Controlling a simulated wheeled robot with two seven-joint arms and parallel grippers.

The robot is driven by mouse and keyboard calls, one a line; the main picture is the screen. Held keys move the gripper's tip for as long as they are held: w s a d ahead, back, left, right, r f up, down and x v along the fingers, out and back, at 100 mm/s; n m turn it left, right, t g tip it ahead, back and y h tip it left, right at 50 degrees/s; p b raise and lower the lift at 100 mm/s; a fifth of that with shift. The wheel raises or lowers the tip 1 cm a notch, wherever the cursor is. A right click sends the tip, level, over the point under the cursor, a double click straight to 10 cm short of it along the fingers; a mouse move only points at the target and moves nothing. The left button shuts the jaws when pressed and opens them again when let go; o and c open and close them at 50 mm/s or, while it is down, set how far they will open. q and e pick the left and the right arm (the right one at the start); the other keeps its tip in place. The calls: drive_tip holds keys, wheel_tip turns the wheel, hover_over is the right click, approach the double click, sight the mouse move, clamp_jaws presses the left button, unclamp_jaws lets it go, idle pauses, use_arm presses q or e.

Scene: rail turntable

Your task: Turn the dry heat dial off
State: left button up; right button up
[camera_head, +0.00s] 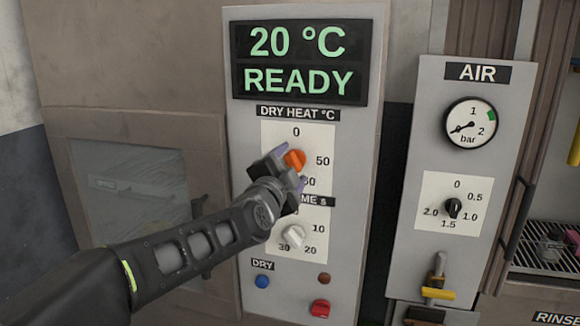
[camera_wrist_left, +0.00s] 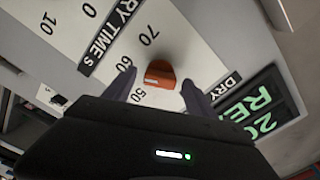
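The dry heat dial is an orange knob (camera_head: 295,159) on a white scale plate under the "DRY HEAT °C" label. In the head view, 0 shows above it and 50 and a partly hidden 60 at its right. My left gripper (camera_head: 292,172) is at the dial, covering the lower left of its plate. In the left wrist view, the orange knob (camera_wrist_left: 160,73) sits between the two open fingers (camera_wrist_left: 158,90), with a gap on each side. 50, 60 and 70 show around it. The knob's exact setting is hard to read. My right gripper is not seen.
The display (camera_head: 300,62) reads "20 °C READY". Below the dial are a pale time knob (camera_head: 293,236), a blue button (camera_head: 262,281) and a red switch (camera_head: 320,308). An air panel (camera_head: 405,240) with a gauge (camera_head: 470,125) and a black knob (camera_head: 453,208) stands at the right.

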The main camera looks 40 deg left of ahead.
use_arm(q)
drive_tip(key=c, duration=1.3)
drive_tip(key=shift+n, duration=0.4)
drive_tip(key=n+b, duration=0.1)
drive_tip(key=n, duration=0.5)
drive_tip(key=shift+f+b, duration=0.15)
drive_tip(key=shift+b, duration=0.15)
drive_tip(key=n+b, duration=0.1)
drive_tip(key=n, duration=0.5)
drive_tip(key=shift+n+b, duration=1.7)
drive_tip(key=shift+n, duration=6.9)
